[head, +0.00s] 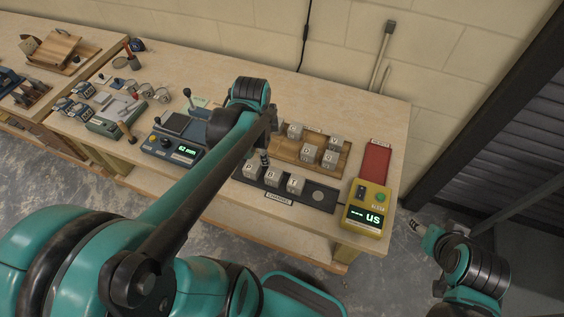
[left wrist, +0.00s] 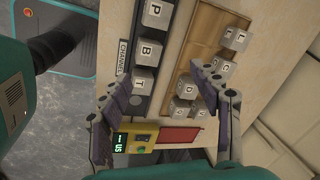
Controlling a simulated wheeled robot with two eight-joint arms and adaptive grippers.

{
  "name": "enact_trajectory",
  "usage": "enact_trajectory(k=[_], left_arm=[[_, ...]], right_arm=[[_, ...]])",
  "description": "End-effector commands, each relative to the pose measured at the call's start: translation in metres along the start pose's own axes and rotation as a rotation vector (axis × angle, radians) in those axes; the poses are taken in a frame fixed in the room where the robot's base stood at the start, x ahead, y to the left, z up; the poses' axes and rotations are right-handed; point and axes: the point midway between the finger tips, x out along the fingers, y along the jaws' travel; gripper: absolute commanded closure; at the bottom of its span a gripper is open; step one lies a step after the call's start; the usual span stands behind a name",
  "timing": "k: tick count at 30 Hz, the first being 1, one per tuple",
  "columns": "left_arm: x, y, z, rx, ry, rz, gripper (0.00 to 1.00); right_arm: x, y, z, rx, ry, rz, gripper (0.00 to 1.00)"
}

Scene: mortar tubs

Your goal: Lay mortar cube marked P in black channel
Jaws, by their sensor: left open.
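The black channel (head: 328,205) lies along the front of the bench, labelled CHANNEL. The mortar cube marked P (head: 249,170) sits in its left end, with cube B (head: 271,176) and cube T (head: 295,184) to its right. In the left wrist view, cube P (left wrist: 155,12) is at the top edge, followed by B (left wrist: 148,52) and T (left wrist: 144,80). My left gripper (head: 264,158) is open and empty, above and behind the channel cubes. Its fingers (left wrist: 163,92) are spread apart, touching no cube that I can see. My right gripper (head: 415,226) is off the bench's right end; its jaws are too small to read.
A wooden tray (head: 290,150) behind the channel holds several lettered cubes. A yellow tester (head: 368,207) reading "us" stands right of the channel, before a red mat (head: 375,160). A device reading 62 mm (head: 172,145) stands left. A round spot at the channel's right end is bare.

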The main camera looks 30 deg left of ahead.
Motion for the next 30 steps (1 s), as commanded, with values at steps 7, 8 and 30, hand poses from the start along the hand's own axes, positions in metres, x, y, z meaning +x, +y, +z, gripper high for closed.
enact_trajectory(k=[7, 8, 30], left_arm=[[-0.038, 0.06, -0.045, -0.591, 0.212, -0.162, 0.37], [-0.04, 0.066, -0.048, -0.653, 0.242, -0.168, 0.37], [-0.032, 0.096, -0.063, -0.985, 0.415, -0.158, 0.37]], right_arm=[[0.0, 0.0, 0.0, 0.0, 0.0, 0.0, 0.49], [0.0, 0.0, 0.0, 0.0, 0.0, 0.0, 0.49], [0.015, 0.0, 0.011, 0.0, 0.0, 0.0, 0.49]])
